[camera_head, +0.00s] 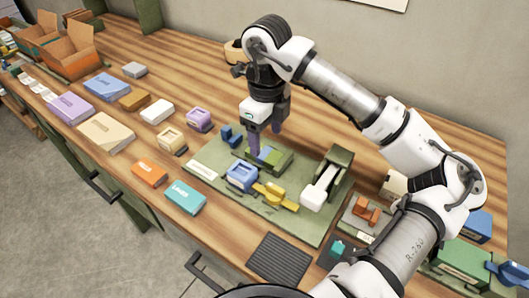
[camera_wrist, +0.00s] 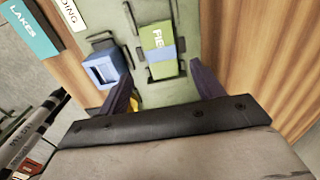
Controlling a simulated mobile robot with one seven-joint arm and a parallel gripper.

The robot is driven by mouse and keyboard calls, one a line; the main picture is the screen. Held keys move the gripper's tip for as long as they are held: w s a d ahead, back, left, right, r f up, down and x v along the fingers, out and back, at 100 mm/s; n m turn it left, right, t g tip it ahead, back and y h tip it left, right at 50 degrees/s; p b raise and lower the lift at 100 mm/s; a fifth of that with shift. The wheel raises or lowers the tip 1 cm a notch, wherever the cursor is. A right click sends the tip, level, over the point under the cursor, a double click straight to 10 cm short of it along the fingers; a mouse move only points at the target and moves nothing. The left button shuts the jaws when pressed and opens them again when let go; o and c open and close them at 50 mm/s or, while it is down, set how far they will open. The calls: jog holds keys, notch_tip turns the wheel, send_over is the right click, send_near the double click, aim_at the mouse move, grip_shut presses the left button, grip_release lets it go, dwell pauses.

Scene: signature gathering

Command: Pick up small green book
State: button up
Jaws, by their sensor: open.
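The small green book (camera_wrist: 157,38) has white lettering and a blue band across it. It lies in a dark bracket on the green board (camera_wrist: 185,95). In the head view the green book (camera_head: 284,159) is partly hidden by my gripper. My gripper (camera_head: 265,144) points down over the board at the book. In the wrist view the two dark fingers of my gripper (camera_wrist: 163,88) are spread wide. The book lies ahead of the gap between them, with nothing held.
A blue block (camera_head: 242,176), a yellow clamp-like piece (camera_head: 275,196) and a white-handled press (camera_head: 318,188) stand close by on the board. A teal "LAKES" book (camera_head: 186,197) and an orange book (camera_head: 150,174) lie left of it. A larger green box (camera_head: 464,262) is at lower right.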

aim_at(265, 152)
jog(key=shift+w+a+f+p, duration=0.15)
jog(key=shift+f+p, duration=0.35)
jog(key=shift+f, duration=0.85)
jog(key=shift+w+a+f+p, duration=0.15)
jog(key=shift+f+p, duration=0.3)
jog(key=shift+f, duration=0.85)
jog(key=shift+d, duration=0.15)
jog(key=c, duration=1.1)
